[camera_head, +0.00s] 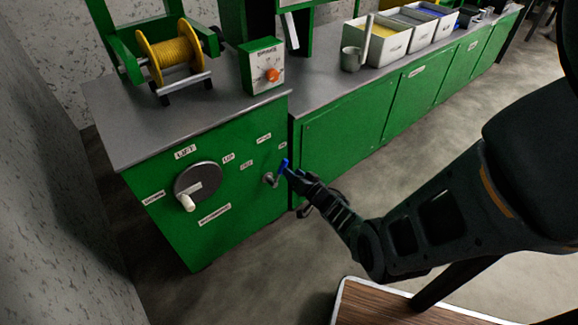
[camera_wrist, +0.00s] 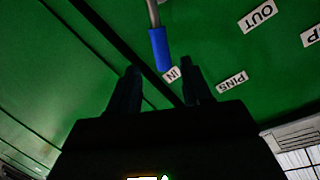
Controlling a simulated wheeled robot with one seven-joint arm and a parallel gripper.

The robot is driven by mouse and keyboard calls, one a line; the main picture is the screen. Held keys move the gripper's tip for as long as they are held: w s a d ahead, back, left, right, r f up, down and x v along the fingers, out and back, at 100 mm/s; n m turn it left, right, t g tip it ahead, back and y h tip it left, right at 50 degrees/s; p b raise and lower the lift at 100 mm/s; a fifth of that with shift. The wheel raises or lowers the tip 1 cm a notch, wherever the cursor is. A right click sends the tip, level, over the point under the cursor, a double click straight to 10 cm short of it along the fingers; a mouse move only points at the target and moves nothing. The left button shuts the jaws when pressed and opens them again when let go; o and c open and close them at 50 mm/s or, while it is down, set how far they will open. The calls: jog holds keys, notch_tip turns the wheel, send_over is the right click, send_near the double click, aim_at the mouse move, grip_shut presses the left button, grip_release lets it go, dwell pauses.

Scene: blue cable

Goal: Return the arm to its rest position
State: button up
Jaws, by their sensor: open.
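My arm reaches in from the right in the head view, and my gripper (camera_head: 290,171) is close to the front of the green cabinet (camera_head: 225,225). A small lever with a blue handle (camera_head: 283,166) sticks out of the cabinet front right at the gripper tip. In the wrist view my gripper (camera_wrist: 160,78) shows two dark fingers standing apart with a gap between them. The blue handle (camera_wrist: 159,48) hangs from a metal rod just beyond the fingertips. It looks clear of both fingers; whether anything touches is hard to tell.
A round crank wheel (camera_head: 198,180) with a white knob sits on the cabinet front. A yellow cable spool (camera_head: 172,58) and a green control box (camera_head: 262,66) stand on top. White bins (camera_head: 380,42) line the bench. A brown board (camera_head: 385,305) lies below my arm.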

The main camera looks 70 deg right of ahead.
jog(key=shift+s+a, duration=0.2)
jog(key=shift+s, duration=0.1)
dwell(0.4)
jog(key=s+a+r+n+t+y+p, duration=0.15)
jog(key=a+r, duration=0.25)
jog(key=a, duration=0.6)
jog(key=s+a+r+n+y+p, duration=0.1)
jog(key=s+a+r+n, duration=0.2)
jog(key=a, duration=0.8)
jog(key=s+a+r+n+t+y+p, duration=0.15)
jog(key=a+r, duration=0.25)
jog(key=a, duration=0.6)
jog(key=s+a+r+n+y, duration=0.1)
jog(key=s+a+r, duration=0.3)
jog(key=r, duration=0.6)
jog(key=s+a+r+n+y+p, duration=0.1)
jog(key=s+a+r+n+y, duration=0.1)
jog(key=r, duration=0.8)
jog(key=s+a+r+n+y+p, duration=0.1)
jog(key=s+a+r+n, duration=0.4)
jog(key=r, duration=0.6)
jog(key=s+y, duration=0.1)
jog(key=s, duration=0.1)
jog(key=shift+s+a+g, duration=0.3)
jog(key=shift+s, duration=0.1)
jog(key=shift+o, duration=0.5)
